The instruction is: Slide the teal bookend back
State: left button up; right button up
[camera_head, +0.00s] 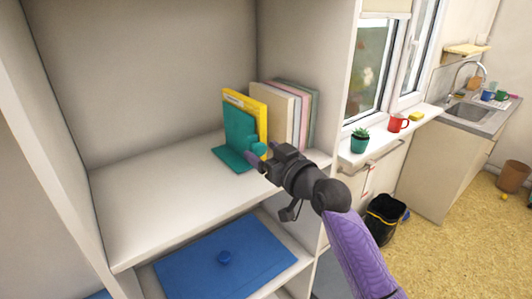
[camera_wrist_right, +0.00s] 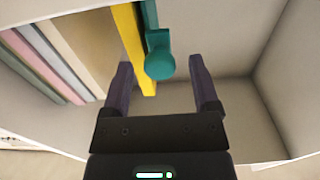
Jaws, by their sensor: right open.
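The teal bookend (camera_head: 239,128) stands upright on the shelf in the head view, its flat base on the shelf board and a round knob on its right side. It leans close against the left end of a row of books, by the yellow book (camera_head: 259,110). In the right wrist view the bookend's knob (camera_wrist_right: 160,66) shows between the two fingers. My right gripper (camera_head: 261,159) is open, with its fingertips close to the knob; I cannot tell whether they touch it. It also shows in the right wrist view (camera_wrist_right: 160,85). My left gripper is not in view.
Several upright books (camera_head: 287,115) stand right of the bookend, near the cabinet's side wall. The shelf board (camera_head: 150,205) to the left is bare. A plant (camera_head: 360,140) and red mug (camera_head: 397,123) stand on the windowsill.

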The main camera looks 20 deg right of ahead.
grip_shut()
dwell(1.3)
